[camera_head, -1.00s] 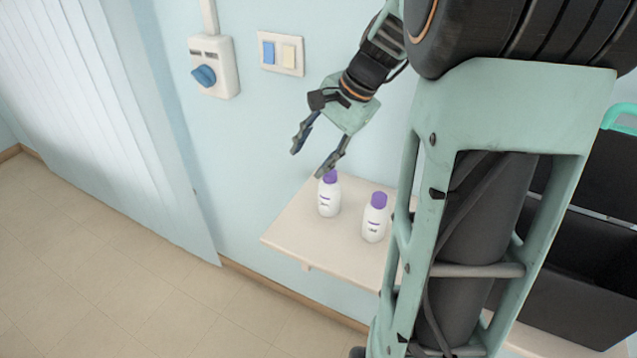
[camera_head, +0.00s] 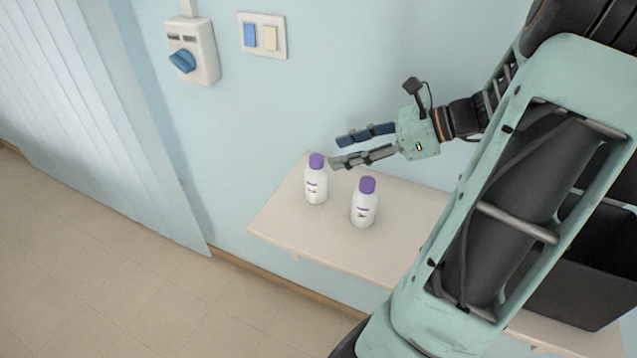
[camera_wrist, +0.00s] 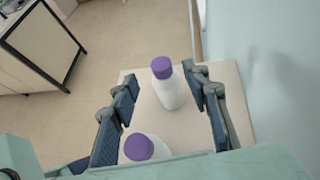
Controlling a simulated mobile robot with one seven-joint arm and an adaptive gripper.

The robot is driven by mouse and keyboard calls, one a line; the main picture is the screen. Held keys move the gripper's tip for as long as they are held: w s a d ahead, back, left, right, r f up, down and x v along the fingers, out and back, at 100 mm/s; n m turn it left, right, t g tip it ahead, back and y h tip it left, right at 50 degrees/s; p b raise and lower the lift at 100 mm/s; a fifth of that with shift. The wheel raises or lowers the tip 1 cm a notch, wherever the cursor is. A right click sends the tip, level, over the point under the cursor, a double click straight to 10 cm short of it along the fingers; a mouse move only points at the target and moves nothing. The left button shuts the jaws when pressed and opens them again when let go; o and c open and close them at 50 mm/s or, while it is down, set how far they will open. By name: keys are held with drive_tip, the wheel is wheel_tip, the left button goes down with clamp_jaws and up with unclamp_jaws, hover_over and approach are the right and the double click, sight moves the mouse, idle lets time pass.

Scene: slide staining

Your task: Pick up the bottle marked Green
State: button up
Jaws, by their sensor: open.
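Two white bottles with purple caps stand upright on a small shelf; their labels are too small to read, so I cannot tell which is marked Green. The left bottle (camera_head: 316,183) is near the shelf's left end, and the right bottle (camera_head: 364,205) is closer to the front. My gripper (camera_head: 335,152) is open and empty, pointing left, above and behind the bottles near the wall. In the wrist view, one bottle (camera_wrist: 168,86) appears farther out between my open fingers (camera_wrist: 162,83). The other bottle (camera_wrist: 143,148) is nearer, partly hidden by my gripper's body.
The beige shelf (camera_head: 290,228) is fixed to the pale blue wall and has free room around the bottles. A switch plate (camera_head: 262,36) and a box with a blue knob (camera_head: 192,52) are on the wall. A black bin (camera_head: 585,270) stands at the right.

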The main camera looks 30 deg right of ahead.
sight(320, 158)
drive_tip(key=x, duration=0.7)
drive_tip(key=shift+w+a+f, duration=0.1)
drive_tip(key=shift+f, duration=0.1)
clamp_jaws()
